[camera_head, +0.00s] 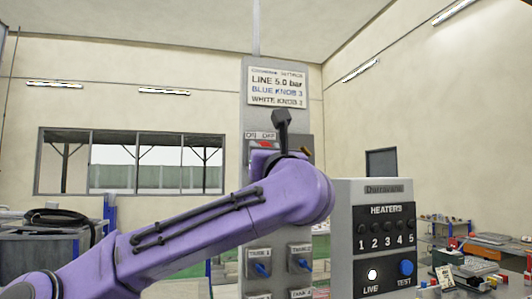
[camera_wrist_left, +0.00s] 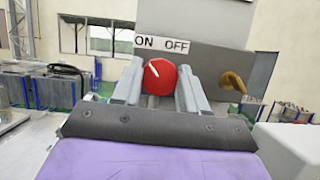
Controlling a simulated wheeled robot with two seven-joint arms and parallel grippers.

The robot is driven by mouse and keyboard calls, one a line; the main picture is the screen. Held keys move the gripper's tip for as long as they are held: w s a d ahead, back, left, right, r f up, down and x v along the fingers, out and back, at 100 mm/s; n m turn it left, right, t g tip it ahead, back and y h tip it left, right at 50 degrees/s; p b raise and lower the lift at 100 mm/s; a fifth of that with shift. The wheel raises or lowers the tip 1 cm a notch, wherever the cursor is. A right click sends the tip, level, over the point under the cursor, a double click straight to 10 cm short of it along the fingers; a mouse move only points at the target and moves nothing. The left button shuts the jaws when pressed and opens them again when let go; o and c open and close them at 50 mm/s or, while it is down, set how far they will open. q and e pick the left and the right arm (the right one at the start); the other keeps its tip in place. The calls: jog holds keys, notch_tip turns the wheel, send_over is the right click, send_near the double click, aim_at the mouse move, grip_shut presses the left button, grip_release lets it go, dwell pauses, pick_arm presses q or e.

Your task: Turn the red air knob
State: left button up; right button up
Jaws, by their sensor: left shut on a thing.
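The red air knob (camera_wrist_left: 160,77) sits on the grey panel under a white label (camera_wrist_left: 162,45) reading ON and OFF. Its white pointer line slants up and left, toward the ON side. My left gripper (camera_wrist_left: 160,86) has one finger on each side of the knob and is shut on it. In the head view a small red part of the knob (camera_head: 262,144) shows above my purple left arm, which hides the fingers. My right gripper is in neither view.
A sign (camera_head: 277,87) tops the grey column. Blue knobs (camera_head: 262,269) sit lower on it. A heater box (camera_head: 372,240) with numbered switches stands at right. A brass fitting (camera_wrist_left: 233,82) juts out close to the right finger. Benches stand behind on both sides.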

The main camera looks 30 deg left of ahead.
pick_arm(q)
jog(key=shift+s+a+r+m+t+h+p, duration=0.15)
jog(key=shift+m+h+p, duration=1)
jog(key=shift+m, duration=2.45)
jog(key=shift+w+d+f+m+t+h+p, duration=0.1)
jog(key=shift+m+t+h+p, duration=0.25)
jog(key=shift+m+h, duration=2.35)
jog(key=shift+s+a+r+m+t+h+p, duration=0.1)
jog(key=shift+m+h+p, duration=0.65)
jog(key=shift+m, duration=3.75)
jog(key=o, duration=1.1)
jog(key=shift+c, duration=0.2)
